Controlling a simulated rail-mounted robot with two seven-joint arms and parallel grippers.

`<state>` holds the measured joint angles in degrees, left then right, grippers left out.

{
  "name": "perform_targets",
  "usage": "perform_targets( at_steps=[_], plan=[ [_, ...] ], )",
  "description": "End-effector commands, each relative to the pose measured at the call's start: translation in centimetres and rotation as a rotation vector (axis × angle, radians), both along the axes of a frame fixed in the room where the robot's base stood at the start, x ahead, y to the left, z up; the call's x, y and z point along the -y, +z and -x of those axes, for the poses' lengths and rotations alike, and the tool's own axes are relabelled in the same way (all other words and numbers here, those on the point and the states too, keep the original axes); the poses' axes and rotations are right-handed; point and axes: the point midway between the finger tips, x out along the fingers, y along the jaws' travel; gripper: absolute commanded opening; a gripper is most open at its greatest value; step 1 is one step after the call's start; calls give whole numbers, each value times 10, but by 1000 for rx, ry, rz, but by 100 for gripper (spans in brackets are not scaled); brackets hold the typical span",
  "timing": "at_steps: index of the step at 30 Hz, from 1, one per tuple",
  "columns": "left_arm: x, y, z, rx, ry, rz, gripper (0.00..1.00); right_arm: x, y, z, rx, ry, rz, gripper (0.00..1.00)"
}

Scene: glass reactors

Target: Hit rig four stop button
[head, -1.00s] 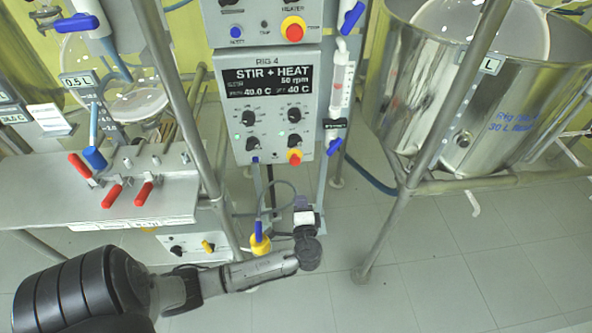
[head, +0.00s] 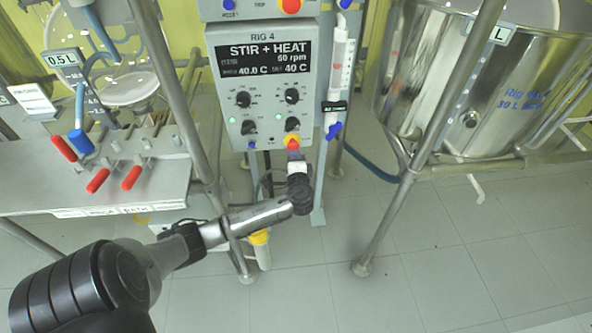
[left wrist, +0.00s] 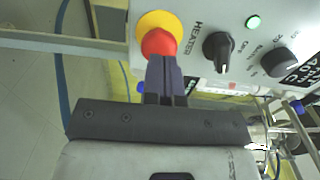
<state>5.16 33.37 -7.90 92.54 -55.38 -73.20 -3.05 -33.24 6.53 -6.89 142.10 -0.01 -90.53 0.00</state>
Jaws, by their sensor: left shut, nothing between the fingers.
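The rig four control box (head: 262,90) hangs in the middle of the head view, its screen reading STIR + HEAT. Its red stop button (head: 292,141) on a yellow ring sits at the box's lower right. In the left wrist view the red button (left wrist: 159,43) is at the top left of centre, beside the HEATER knob (left wrist: 218,51). My left gripper (head: 295,156) is shut and empty, its fingertips just below the button in the head view. In the left wrist view the shut fingers (left wrist: 164,62) overlap the button's lower edge; I cannot tell whether they touch it. My right gripper is out of view.
A second panel with another red button (head: 291,5) is above. A valve tube (head: 337,80) stands close right of the box. A metal frame post (head: 180,100) is left, near a bench with red-handled valves (head: 98,180). A steel vessel (head: 490,90) stands right.

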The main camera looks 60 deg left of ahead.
Motion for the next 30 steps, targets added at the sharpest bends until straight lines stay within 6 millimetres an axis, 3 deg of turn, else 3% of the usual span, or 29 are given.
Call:
perform_targets(
  at_steps=[6, 20, 26, 30],
  plan=[
    [-12, 0, -6, 0, 0, -1, 0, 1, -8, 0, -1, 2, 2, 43],
    [-15, 1, -7, 0, 1, 0, 0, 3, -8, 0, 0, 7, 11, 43],
    [-33, 1, -15, -1, 2, 2, 0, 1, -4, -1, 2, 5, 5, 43],
    [-34, 0, -15, -1, 2, 2, 0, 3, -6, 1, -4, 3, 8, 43]
  ],
)
